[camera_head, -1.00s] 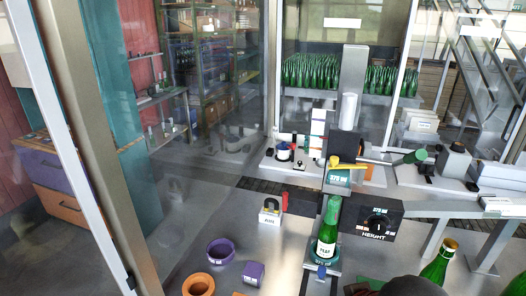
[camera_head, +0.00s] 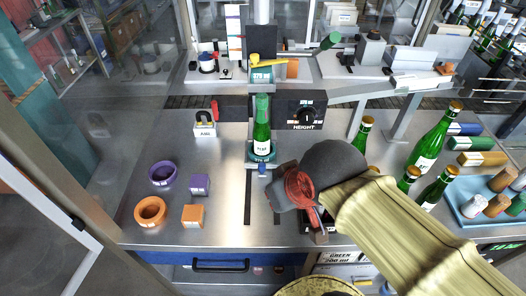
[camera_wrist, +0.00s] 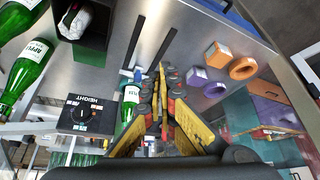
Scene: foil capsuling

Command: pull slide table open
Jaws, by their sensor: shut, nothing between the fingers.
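The slide table (camera_head: 262,157) is a small carriage on the steel worktop with a blue handle (camera_head: 262,169) at its front. A green bottle (camera_head: 262,133) stands upright on it. Two dark slots run from it toward the front edge. My gripper (camera_head: 293,192) is to the right and in front of the handle, above the worktop, apart from it as far as I can tell. In the wrist view my gripper (camera_wrist: 162,75) has its yellow and red fingers together, empty, beside the bottle (camera_wrist: 131,96) and the blue handle (camera_wrist: 137,75).
A black HEIGHT dial (camera_head: 306,112) stands right of the bottle. Purple and orange rings (camera_head: 150,211) and blocks (camera_head: 193,216) lie at left. Several green bottles (camera_head: 433,140) stand at right, near a blue tray (camera_head: 470,201).

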